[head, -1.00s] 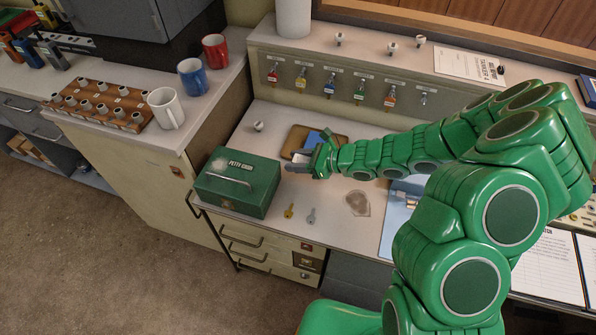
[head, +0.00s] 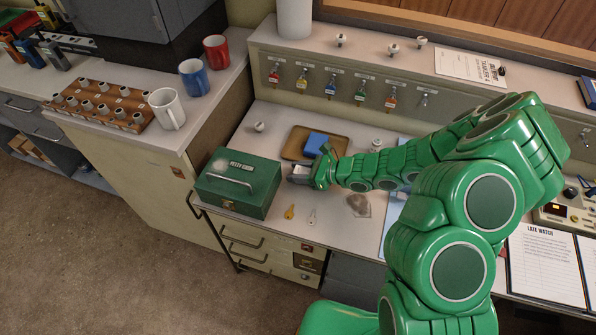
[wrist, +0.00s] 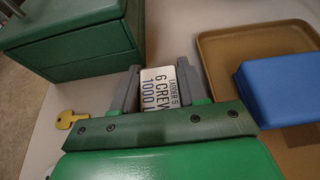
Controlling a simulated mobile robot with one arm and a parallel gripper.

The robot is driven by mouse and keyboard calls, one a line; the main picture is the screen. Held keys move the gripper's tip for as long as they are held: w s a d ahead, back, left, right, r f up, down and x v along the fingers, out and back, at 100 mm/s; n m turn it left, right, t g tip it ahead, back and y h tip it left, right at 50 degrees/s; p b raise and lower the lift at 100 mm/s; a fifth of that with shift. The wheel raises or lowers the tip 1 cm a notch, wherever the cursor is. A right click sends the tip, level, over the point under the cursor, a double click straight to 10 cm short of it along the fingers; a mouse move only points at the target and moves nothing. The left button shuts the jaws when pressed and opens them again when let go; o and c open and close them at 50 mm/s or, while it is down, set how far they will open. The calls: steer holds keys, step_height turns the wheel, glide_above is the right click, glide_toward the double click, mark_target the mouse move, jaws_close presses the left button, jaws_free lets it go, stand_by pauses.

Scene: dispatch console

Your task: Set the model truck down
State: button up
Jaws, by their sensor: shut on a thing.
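My gripper (head: 297,176) is low over the desk (head: 265,226), just right of the green petty cash box (head: 237,190). In the wrist view its two grey fingers (wrist: 158,76) are shut on the model truck (wrist: 160,90). Only a white face of the truck shows there, lettered "LADDER 5, 6 CREW, 1000 L". The rest is hidden by the fingers and the gripper body. I cannot tell whether the truck touches the desk.
A brown tray (head: 291,148) with a blue block (head: 316,143) lies behind my gripper. A brass key (head: 289,212) and a grey key (head: 312,217) lie in front. A clear irregular piece (head: 358,204) and a pale blue sheet (head: 392,226) are to the right.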

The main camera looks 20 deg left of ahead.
steer(key=shift+f, duration=0.1)
steer(key=o, duration=1.1)
steer(key=shift+c, duration=0.2)
steer(key=shift+v, duration=6.05)
